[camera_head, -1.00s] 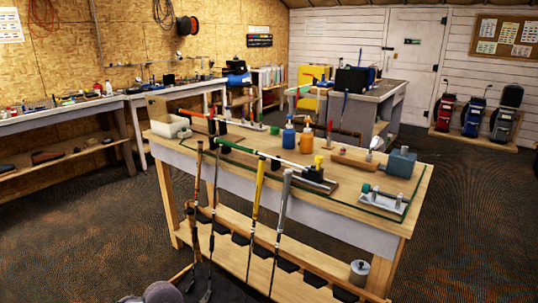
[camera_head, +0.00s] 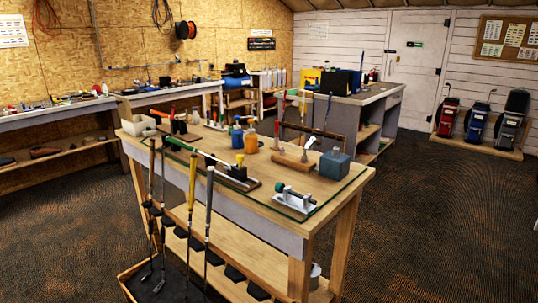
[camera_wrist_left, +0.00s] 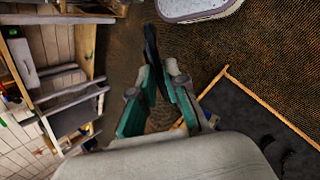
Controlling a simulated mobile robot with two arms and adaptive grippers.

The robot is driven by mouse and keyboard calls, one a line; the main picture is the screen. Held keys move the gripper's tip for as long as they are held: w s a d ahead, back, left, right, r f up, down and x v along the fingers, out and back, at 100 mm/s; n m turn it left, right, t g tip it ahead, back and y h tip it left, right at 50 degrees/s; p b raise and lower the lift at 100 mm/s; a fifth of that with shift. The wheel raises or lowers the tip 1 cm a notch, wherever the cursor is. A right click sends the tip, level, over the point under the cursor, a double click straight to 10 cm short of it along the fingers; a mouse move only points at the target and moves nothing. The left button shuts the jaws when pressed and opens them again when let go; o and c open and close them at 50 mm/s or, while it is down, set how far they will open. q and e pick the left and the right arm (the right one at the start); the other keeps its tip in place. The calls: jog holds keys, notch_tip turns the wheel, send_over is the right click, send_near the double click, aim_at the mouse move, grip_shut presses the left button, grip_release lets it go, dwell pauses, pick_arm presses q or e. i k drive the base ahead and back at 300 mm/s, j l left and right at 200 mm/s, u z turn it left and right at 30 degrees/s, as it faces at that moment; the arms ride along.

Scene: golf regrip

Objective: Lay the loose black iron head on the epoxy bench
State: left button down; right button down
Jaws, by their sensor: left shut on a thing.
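In the left wrist view my left gripper (camera_wrist_left: 160,70) is shut on a dark, narrow piece (camera_wrist_left: 150,45), which stands out beyond the teal fingers. It looks like the black iron head, but its full shape is hidden by the angle and the fingers. The held piece is over dark floor in that view. Neither gripper shows in the head view. Several benches are in view there: a near wooden workbench (camera_head: 330,190), a back bench (camera_head: 385,95) and a long bench along the left wall (camera_head: 60,112). I cannot tell which is the epoxy bench.
The near bench carries blue (camera_head: 237,138) and orange bottles (camera_head: 251,142), a clamped club shaft (camera_head: 205,155) and a small vise (camera_head: 295,198). Clubs (camera_head: 191,185) lean on its front. The carpet at right (camera_head: 440,220) is clear.

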aim_at(262, 170)
jog(key=i+l+u, duration=0.2)
jog(key=i+l, duration=0.15)
jog(key=l, duration=0.3)
jog(key=i+l+u, duration=0.15)
jog(key=l, duration=0.2)
jog(key=i+l+u, duration=0.1)
jog(key=l, duration=0.25)
jog(key=i+l+u, duration=0.1)
jog(key=i+l, duration=0.15)
jog(key=l, duration=0.15)
